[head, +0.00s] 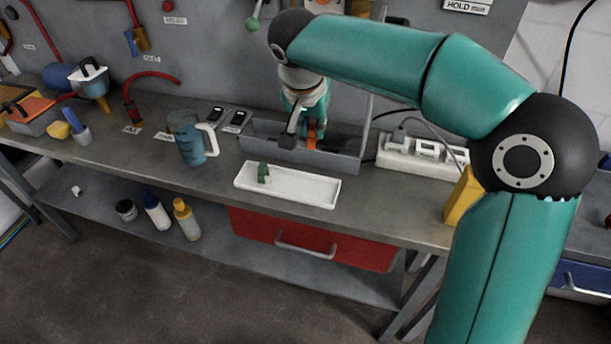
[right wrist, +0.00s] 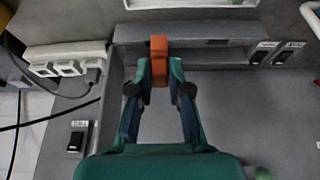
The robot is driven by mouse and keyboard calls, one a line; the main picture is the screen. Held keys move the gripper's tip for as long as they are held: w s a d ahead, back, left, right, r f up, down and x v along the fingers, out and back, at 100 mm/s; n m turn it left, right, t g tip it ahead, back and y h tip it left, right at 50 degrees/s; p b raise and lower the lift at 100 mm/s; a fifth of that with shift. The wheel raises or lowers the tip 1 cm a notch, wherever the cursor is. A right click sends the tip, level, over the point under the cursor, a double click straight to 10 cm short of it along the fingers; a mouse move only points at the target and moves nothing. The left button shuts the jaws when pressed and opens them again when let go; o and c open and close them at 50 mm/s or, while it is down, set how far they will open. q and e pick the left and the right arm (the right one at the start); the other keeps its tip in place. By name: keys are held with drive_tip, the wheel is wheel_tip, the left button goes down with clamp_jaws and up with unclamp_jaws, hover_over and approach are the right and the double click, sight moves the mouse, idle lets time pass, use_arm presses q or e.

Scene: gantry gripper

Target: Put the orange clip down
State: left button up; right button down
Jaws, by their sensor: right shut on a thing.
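The orange clip (head: 312,132) is between the fingers of my right gripper (head: 302,134). It also shows in the right wrist view (right wrist: 159,58), upright between the two fingertips of the right gripper (right wrist: 159,76), which is shut on it. In the head view the clip is at the grey open-topped bin (head: 340,166), inside or just above its opening; I cannot tell whether it touches the floor of the bin. The white tray (head: 305,193) in front of the bin holds a green clip (head: 263,172). My left gripper is not in view.
A white power strip (head: 410,152) stands right of the bin, and a blue jug (head: 190,140) stands left of it. Two dark switches (head: 235,118) lie left of the bin. A yellow block (head: 461,198) is at the bench's right. The bench's front edge is close to the tray.

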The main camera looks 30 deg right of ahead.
wheel_tip(320, 180, down, 14)
drive_tip(key=shift+r, duration=0.1)
idle(0.4)
drive_tip(key=shift+f+b, duration=0.2)
drive_tip(key=shift+b, duration=0.15)
drive_tip(key=c, duration=1.1)
unclamp_jaws()
drive_tip(key=shift+r, duration=0.1)
drive_tip(key=shift+r+p, duration=0.2)
drive_tip(key=shift+p, duration=0.1)
drive_tip(key=v, duration=1.1)
drive_tip(key=shift+a+r+b, duration=0.2)
drive_tip(key=shift+r+b, duration=0.15)
drive_tip(key=shift+b, duration=0.1)
drive_tip(key=shift+s, duration=0.1)
